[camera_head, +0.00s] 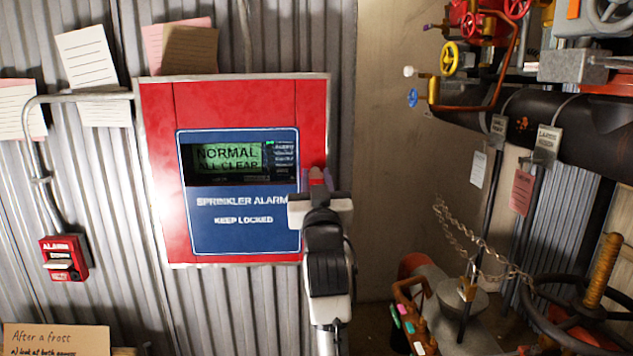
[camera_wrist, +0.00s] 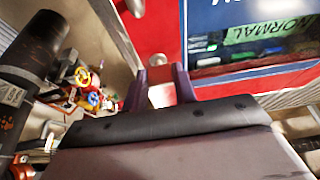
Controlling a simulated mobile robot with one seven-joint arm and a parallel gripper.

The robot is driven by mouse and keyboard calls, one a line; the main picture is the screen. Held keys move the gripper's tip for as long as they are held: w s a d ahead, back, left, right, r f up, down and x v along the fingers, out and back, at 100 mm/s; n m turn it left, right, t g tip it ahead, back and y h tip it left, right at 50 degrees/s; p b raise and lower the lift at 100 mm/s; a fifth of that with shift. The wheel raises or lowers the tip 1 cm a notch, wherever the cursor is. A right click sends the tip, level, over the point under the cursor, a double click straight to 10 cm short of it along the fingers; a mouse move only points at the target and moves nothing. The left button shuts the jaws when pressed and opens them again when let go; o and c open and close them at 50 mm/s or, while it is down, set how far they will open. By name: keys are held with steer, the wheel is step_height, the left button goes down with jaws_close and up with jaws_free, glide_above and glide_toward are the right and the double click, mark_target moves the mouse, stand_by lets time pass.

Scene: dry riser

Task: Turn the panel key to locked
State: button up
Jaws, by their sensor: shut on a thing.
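The red alarm panel (camera_head: 235,95) hangs on the corrugated wall in the head view, its blue face (camera_head: 240,235) reading "SPRINKLER ALARM, KEEP LOCKED". Its screen (camera_head: 225,158) shows "NORMAL ALL CLEAR". My gripper (camera_head: 318,178) reaches to the right edge of the panel and hides what it holds there. In the wrist view, the two purple fingers of my gripper (camera_wrist: 159,80) stand on either side of a small pale piece (camera_wrist: 162,96), seemingly the key, in front of the red panel (camera_wrist: 215,65). The key's turned position cannot be made out.
A red alarm box (camera_head: 64,260) with a conduit is at left. Paper notes (camera_head: 88,60) hang around the panel. At right are a dark pipe (camera_head: 550,115), coloured valves (camera_head: 450,60), a chain (camera_head: 470,240) and a large handwheel (camera_head: 580,315). Bare wall lies right of the panel.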

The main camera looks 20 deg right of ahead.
steer(key=shift+f+n, duration=0.1)
steer(key=shift+n, duration=0.2)
steer(key=n+y+b, duration=0.1)
steer(key=n+y, duration=0.1)
steer(key=n, duration=0.1)
steer(key=n+y+b, duration=0.2)
steer(key=n, duration=0.1)
steer(key=shift+s+d+n, duration=0.1)
steer(key=shift+d+n, duration=0.05)
steer(key=shift+n, duration=0.25)
steer(key=n+y+b, duration=0.1)
steer(key=n, duration=0.2)
steer(key=n+g+y+b, duration=0.1)
steer(key=n, duration=0.2)
steer(key=shift+d+y, duration=0.1)
steer(key=shift+y, duration=0.2)
steer(key=n, duration=0.1)
steer(key=n+g, duration=0.1)
steer(key=n, duration=0.1)
steer(key=n+y+b, duration=0.1)
steer(key=n, duration=0.1)
steer(key=shift+r, duration=0.3)
steer(key=shift+n+g, duration=0.9)
steer(key=shift+n, duration=0.9)
steer(key=o, duration=1)
